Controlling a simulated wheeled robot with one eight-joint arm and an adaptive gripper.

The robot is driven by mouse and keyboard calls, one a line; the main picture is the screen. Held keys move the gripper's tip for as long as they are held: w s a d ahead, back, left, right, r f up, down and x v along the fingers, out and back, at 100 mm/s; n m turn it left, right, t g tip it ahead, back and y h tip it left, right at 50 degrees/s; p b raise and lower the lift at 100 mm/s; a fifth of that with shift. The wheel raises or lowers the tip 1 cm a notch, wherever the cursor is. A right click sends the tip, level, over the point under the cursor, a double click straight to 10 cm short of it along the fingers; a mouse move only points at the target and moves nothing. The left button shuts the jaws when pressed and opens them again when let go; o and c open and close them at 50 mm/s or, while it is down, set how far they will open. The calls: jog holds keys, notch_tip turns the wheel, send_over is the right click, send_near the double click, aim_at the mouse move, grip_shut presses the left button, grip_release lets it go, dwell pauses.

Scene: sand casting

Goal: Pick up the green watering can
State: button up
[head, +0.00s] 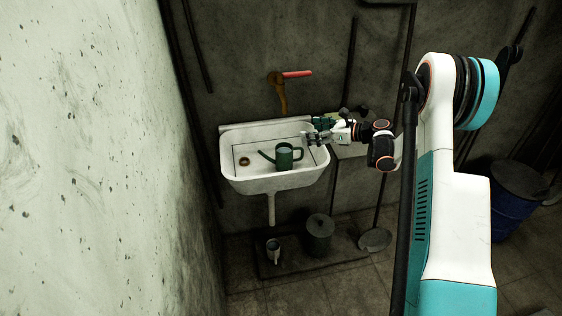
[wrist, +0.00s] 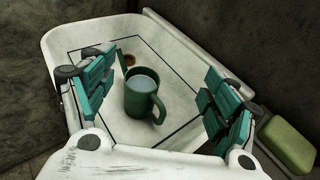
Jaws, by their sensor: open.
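The green watering can (head: 284,158) stands upright in the white sink (head: 240,181), with its spout to the left and its handle to the right in the head view. In the wrist view the can (wrist: 138,101) shows from above, with a pale round top and its handle towards me. My gripper (head: 312,136) is at the right side of the sink, above it. In the wrist view my gripper (wrist: 158,98) is open, with a teal-padded finger on each side of the can. The fingers appear apart from the can.
A rusty tap with a red lever (head: 296,74) is on the wall above the sink. A green block (wrist: 287,143) lies right of the sink. Below are a mug (head: 273,250) and a dark pot (head: 319,236). A blue barrel (head: 510,205) stands at right. A pale wall bounds the left.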

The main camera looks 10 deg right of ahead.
notch_tip(320, 180, down, 6)
jog(key=s+n+g, duration=0.1)
jog(key=s, duration=0.1)
jog(key=b, duration=0.2)
send_near(277, 148)
jog(key=shift+w+a+n+g, duration=0.25)
jog(key=shift+a+n+g, duration=0.05)
jog(key=shift+a, duration=0.1)
jog(key=shift+b+x, duration=1.4)
jog(key=shift+x, duration=1.8)
jog(key=shift+d+r, duration=0.1)
jog(key=c, duration=1.8)
